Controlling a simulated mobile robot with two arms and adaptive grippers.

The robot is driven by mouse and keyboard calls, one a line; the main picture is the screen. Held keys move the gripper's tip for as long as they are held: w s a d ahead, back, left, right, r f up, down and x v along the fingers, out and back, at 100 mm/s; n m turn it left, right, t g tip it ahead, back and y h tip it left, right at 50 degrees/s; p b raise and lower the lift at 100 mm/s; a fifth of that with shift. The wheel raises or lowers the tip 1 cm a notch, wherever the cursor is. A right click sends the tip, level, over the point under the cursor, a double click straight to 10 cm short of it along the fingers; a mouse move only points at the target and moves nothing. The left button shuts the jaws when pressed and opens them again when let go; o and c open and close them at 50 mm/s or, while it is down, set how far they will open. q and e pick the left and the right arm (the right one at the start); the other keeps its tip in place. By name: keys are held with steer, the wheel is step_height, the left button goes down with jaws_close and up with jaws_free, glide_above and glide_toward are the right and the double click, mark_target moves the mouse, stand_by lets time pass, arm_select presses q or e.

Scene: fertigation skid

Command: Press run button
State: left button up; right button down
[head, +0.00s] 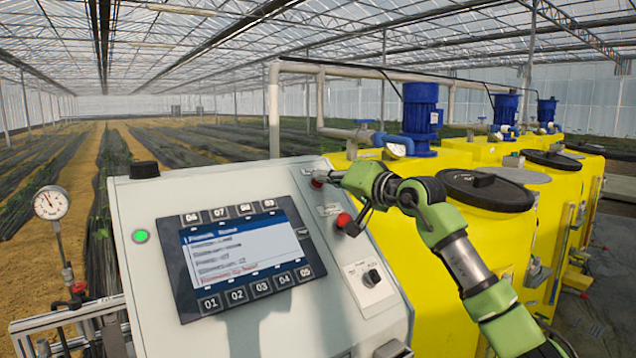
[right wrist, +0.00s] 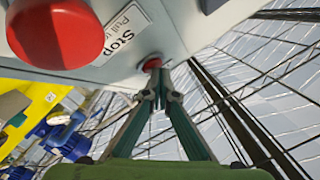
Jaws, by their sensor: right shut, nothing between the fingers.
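The grey control panel (head: 240,170) has a screen, a lit green round button (head: 141,236) at its left and red controls at its right. No label reading "run" is legible. My right gripper (head: 334,178) is shut and empty at the panel's upper right corner. Its fingertips, also in the right wrist view (right wrist: 155,85), are at a small red button (right wrist: 152,64) and partly hide it; I cannot tell whether they touch. A large red mushroom button (right wrist: 55,30) with a "Stop" label (right wrist: 122,32) is beside it; it also shows in the head view (head: 343,220). My left gripper is out of view.
The screen (head: 240,255) has several numbered keys around it. A black knob (head: 372,277) is at the panel's lower right. Yellow tanks (head: 440,275) with black lids and blue motors (head: 421,115) stand close behind and right. A pressure gauge (head: 51,203) is at the left.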

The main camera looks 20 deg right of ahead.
steer(key=shift+s+d+r, duration=0.1)
steer(key=shift+s+r, duration=0.3)
steer(key=shift+r, duration=0.05)
steer(key=s+r, duration=0.1)
steer(key=r, duration=0.1)
steer(key=s+d+r, duration=0.1)
steer(key=s, duration=0.1)
steer(key=shift+s+d+r+p, duration=0.1)
steer(key=shift+r+p, duration=0.2)
steer(key=shift+r, duration=0.05)
stand_by(0.6)
